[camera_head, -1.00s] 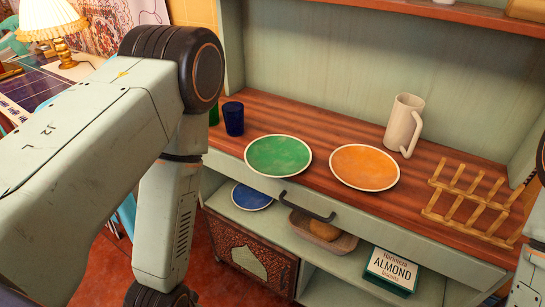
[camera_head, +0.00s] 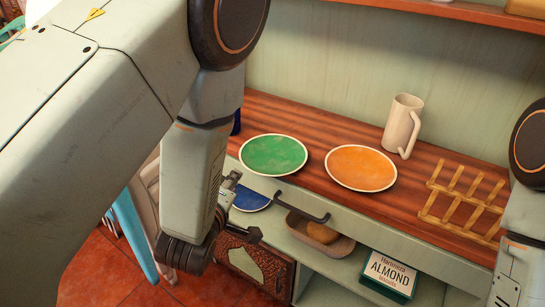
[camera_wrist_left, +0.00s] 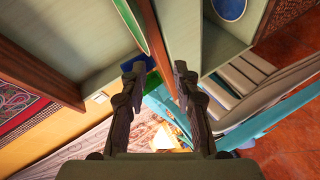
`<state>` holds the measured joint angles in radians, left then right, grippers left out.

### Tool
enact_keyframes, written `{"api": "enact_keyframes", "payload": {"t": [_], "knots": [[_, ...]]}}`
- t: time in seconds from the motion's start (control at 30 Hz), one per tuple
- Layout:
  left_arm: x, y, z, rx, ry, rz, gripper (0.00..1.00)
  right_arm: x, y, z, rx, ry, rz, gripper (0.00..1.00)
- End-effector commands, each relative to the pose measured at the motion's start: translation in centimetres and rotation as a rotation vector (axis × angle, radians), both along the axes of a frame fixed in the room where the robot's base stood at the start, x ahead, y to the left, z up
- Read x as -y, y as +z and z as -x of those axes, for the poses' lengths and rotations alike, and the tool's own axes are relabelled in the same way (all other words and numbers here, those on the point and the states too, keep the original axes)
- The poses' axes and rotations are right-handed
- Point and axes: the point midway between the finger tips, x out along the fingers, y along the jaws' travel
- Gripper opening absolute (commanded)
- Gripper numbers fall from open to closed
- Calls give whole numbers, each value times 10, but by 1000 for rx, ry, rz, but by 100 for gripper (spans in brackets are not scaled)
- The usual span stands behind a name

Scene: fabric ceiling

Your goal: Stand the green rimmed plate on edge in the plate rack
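The green plate (camera_head: 273,155) with a pale rim lies flat on the wooden counter, near its front edge. In the left wrist view, its green edge (camera_wrist_left: 132,24) shows at the top. The plate rack (camera_head: 464,200) is a wooden frame with upright pegs at the right of the counter, with no plate in it. My left gripper (camera_head: 243,207) is open and empty, in front of the cabinet and below the green plate. Its two fingers (camera_wrist_left: 158,68) stand apart in the left wrist view. My right arm shows at the right edge, but its gripper is out of view.
An orange plate (camera_head: 361,168) lies between the green plate and the rack. A cream jug (camera_head: 402,125) stands behind it. A drawer handle (camera_head: 302,205) juts out below the counter. The shelf below holds a blue plate (camera_head: 250,198), a basket (camera_head: 315,234) and an almond box (camera_head: 388,275).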

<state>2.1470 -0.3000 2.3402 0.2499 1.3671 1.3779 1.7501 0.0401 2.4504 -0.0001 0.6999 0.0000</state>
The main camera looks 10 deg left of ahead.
Motion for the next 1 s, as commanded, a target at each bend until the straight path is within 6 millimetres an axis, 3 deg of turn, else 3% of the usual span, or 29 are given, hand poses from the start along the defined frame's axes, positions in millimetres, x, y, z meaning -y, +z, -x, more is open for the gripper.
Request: {"api": "enact_keyframes", "payload": {"t": [0.2,0.73,1.0], "knots": [[3,12,-11,67,29,88,30,0,-2,0,0,0,0,40],[5,-10,-72,64,31,86,30,0,-17,0,0,0,0,40],[4,-12,-81,61,29,85,30,0,-18,0,0,0,0,40]]}}
